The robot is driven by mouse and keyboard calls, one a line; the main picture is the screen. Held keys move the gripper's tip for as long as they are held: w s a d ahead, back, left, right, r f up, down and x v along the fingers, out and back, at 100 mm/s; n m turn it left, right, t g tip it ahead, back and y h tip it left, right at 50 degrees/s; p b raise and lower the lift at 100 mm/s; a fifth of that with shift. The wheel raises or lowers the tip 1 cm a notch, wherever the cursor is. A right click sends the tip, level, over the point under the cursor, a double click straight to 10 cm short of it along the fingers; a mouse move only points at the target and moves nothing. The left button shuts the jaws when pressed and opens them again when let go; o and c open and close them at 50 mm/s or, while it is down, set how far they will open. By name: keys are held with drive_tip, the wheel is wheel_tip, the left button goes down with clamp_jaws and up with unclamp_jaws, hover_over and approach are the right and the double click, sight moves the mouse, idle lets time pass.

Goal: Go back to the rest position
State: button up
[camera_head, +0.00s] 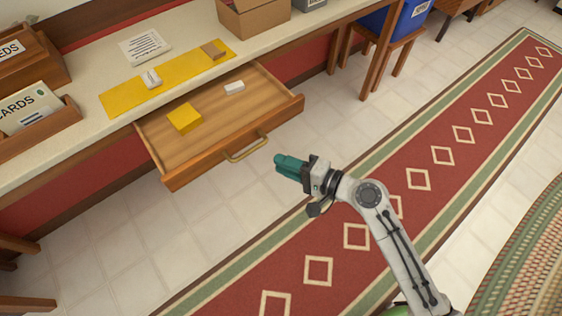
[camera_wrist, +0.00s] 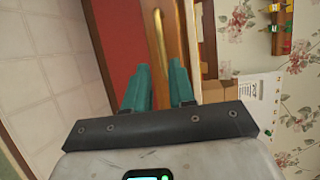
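My gripper (camera_head: 279,162) with its teal fingers hangs in the air in front of the open wooden drawer (camera_head: 168,153), right of the drawer's brass handle (camera_head: 246,147) and apart from it. In the wrist view my gripper (camera_wrist: 159,68) shows a gap between its two fingers, with nothing held there. The brass handle (camera_wrist: 161,34) shows beyond the fingertips.
The counter (camera_head: 95,72) holds a yellow mat (camera_head: 120,98) with a white block and a brown block on it, a cardboard box (camera_head: 254,17) and a card box (camera_head: 38,112). A blue bin (camera_head: 398,20) stands behind right.

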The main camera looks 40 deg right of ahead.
idle(0.4)
drive_tip(key=s+a+f+n+g+p, duration=0.2)
drive_tip(key=s+f+n+g+p, duration=0.1)
drive_tip(key=s+n+g, duration=0.55)
drive_tip(key=s+d+r+n+g+h+p, duration=0.1)
drive_tip(key=s+d+n+g+h, duration=0.4)
drive_tip(key=s, duration=0.5)
drive_tip(key=shift+s+d+r+h, duration=0.45)
drive_tip(key=shift+r+h, duration=0.1)
drive_tip(key=shift+h, duration=0.15)
